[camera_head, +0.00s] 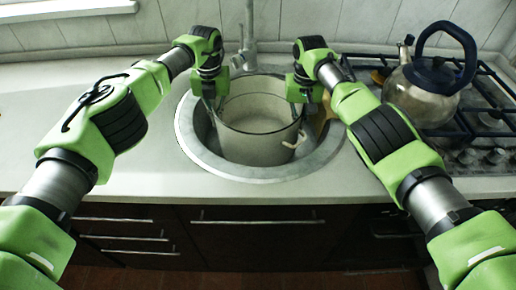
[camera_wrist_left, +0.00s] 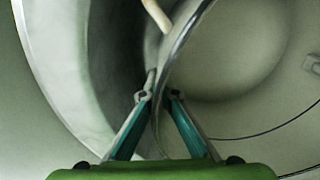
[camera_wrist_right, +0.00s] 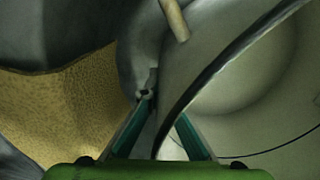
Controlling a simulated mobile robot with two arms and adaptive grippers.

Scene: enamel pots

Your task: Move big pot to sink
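The big pot (camera_head: 256,140), pale enamel with a dark rim line, stands upright inside the round metal sink (camera_head: 205,158); whether it touches the bottom is hidden. My left gripper (camera_head: 210,98) is at the pot's left rim, with its fingers on either side of the wall. The left wrist view shows that rim between the fingertips (camera_wrist_left: 158,96). My right gripper (camera_head: 303,95) is at the right rim. In the right wrist view the pot wall (camera_wrist_right: 215,65) passes between its fingers (camera_wrist_right: 160,100), and one fingertip is hidden. A pale handle (camera_head: 295,143) shows on the pot's front right.
The faucet (camera_head: 248,45) rises behind the pot between my arms. A metal kettle (camera_head: 425,90) stands on the gas stove (camera_head: 490,130) at the right, near my right arm. A yellowish item (camera_wrist_right: 50,110) lies beside the pot's right side. The left counter (camera_head: 40,110) is clear.

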